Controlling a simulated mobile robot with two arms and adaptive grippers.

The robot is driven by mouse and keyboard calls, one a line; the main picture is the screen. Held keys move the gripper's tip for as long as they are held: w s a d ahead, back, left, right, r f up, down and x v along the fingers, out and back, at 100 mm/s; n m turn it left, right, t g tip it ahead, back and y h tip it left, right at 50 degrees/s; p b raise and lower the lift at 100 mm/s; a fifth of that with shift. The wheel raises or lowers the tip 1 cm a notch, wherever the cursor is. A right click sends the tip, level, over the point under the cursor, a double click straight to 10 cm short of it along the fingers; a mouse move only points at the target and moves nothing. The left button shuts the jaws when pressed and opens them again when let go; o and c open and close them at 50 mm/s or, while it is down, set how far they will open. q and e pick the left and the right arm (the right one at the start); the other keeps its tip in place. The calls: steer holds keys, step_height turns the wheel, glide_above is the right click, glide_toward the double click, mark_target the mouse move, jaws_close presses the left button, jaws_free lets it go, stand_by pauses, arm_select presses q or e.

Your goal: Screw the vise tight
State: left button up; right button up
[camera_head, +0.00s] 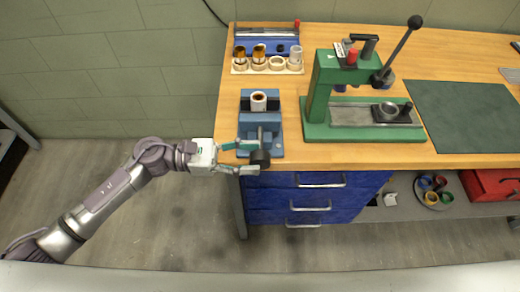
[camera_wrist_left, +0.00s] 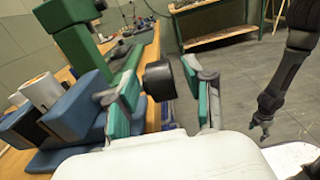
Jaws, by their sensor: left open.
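The blue vise (camera_head: 247,126) sits at the front left of the wooden workbench. A white cylinder with a dark centre (camera_head: 258,101) stands between its jaws. The vise's black screw knob (camera_head: 261,158) sticks out past the bench's front edge. My left gripper (camera_head: 255,157) comes in from the left, open, with its green-padded fingers on either side of the knob. In the left wrist view the knob (camera_wrist_left: 159,80) shows between the spread fingers; I cannot tell whether they touch it. A dark arm, apparently my right, hangs at that view's right with its small gripper (camera_wrist_left: 262,128).
A green press (camera_head: 345,95) with a long lever stands right of the vise. A holder with several cylinders (camera_head: 268,70) and a blue tray (camera_head: 267,46) lie behind it. A dark green mat (camera_head: 465,115) covers the right. Blue drawers (camera_head: 300,200) are below.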

arm_select(q)
steer(key=shift+d+r, duration=0.1)
steer(key=shift+d, duration=1.15)
arm_select(e)
steer(key=shift+a+r, duration=0.25)
steer(key=shift+r, duration=0.2)
